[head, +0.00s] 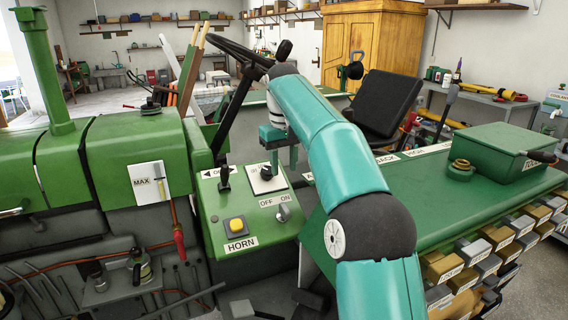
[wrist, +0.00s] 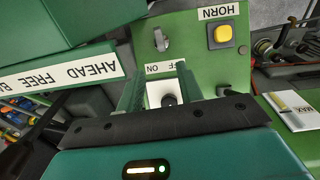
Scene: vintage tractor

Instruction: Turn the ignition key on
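The ignition key (head: 283,212) is a small grey knob on the sloped green panel (head: 225,212), beside an OFF/ON label (head: 275,200). In the wrist view the key (wrist: 161,40) stands clear beyond my fingertips, with its label (wrist: 164,67) nearer. My gripper (head: 281,162) hangs above the upper part of the panel, over a white plate with a black-knobbed lever (head: 266,173). In the wrist view the two fingers of my gripper (wrist: 160,82) are apart. The lever's knob (wrist: 168,99) shows in the gap; whether a finger touches it I cannot tell. Nothing touches the key.
A yellow horn button (head: 236,226) is left of the key. Another black lever (head: 223,175) stands left of my gripper. The steering wheel (head: 238,50) is behind, and a green fender (head: 430,185) with a toolbox (head: 505,150) is right. Space directly above the key is free.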

